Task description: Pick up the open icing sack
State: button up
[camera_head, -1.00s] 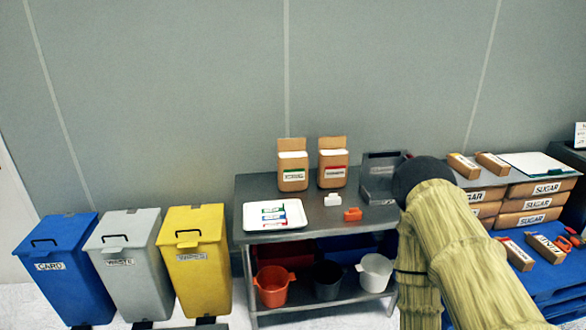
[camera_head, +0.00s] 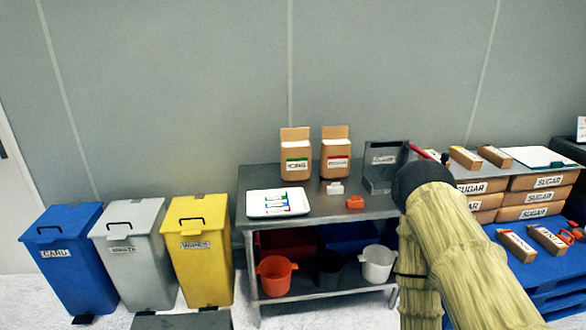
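Two open brown sacks with white tops stand upright side by side on the steel table (camera_head: 325,207). The left sack (camera_head: 296,150) has a green-edged label that seems to read ICING. The right sack (camera_head: 335,150) has a red-edged label too small to read surely. My arm, in a yellowish sleeve, reaches up from the lower right to a dark joint right of the table. My gripper is hidden behind it, so its fingers do not show. A red bar-like thing (camera_head: 424,152) pokes out behind the dark joint; I cannot tell what it is.
A white tray (camera_head: 255,207), small white and orange clips and a grey metal box (camera_head: 385,172) share the tabletop. Buckets stand on the shelf below. Blue, grey and yellow bins (camera_head: 200,265) stand left. Sugar sacks (camera_head: 543,196) and a blue pallet (camera_head: 560,268) are at right.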

aim_at(295, 156)
jog(key=u, duration=0.25)
jog(key=k, duration=0.2)
jog(key=z, duration=0.95)
jog(key=i, duration=1.5)
jog(key=u, duration=0.65)
